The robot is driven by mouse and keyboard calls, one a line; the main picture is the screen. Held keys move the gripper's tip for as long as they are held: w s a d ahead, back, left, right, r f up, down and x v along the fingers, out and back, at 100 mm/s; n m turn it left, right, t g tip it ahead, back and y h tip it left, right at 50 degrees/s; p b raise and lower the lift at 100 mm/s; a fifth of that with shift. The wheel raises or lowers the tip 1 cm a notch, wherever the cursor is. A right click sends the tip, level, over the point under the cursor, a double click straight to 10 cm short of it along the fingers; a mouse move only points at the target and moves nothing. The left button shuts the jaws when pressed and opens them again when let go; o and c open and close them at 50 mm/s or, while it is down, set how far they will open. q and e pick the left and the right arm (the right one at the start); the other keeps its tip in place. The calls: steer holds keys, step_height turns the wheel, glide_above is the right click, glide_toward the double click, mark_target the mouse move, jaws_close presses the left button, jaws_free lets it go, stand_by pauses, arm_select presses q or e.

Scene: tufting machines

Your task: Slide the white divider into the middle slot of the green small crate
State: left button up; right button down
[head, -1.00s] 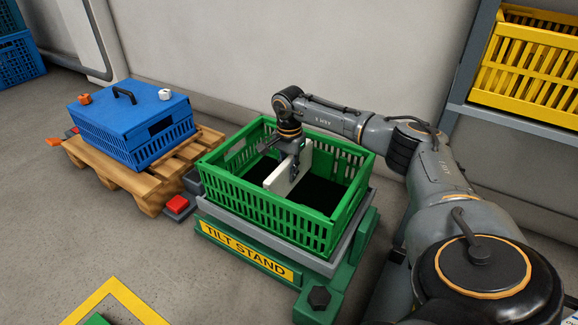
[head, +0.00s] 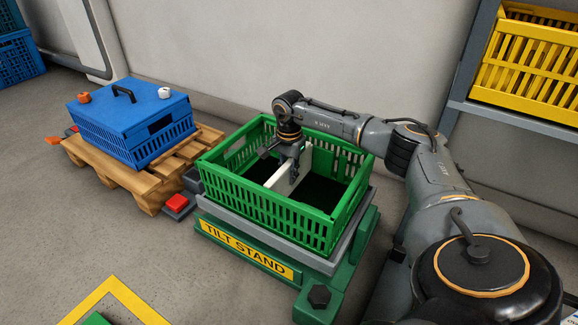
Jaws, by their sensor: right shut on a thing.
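The green small crate (head: 280,212) sits on a grey plate on the green tilt stand (head: 240,258). The white divider (head: 279,178) stands upright inside the crate, near its middle, running from front to back. Its lower edge is hidden, so I cannot tell how deep it sits in a slot. My right gripper (head: 294,168) points down into the crate and is shut on the white divider. My left gripper does not show.
A blue crate (head: 133,125) with a lid stands on a wooden pallet (head: 146,188) to the left. A red button box (head: 176,203) is beside the stand. A yellow crate (head: 530,60) is on a shelf at right.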

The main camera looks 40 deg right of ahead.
steer(key=shift+f, duration=0.45)
steer(key=c, duration=1.2)
jaws_free()
steer(key=o, duration=0.5)
steer(key=shift+c, duration=0.2)
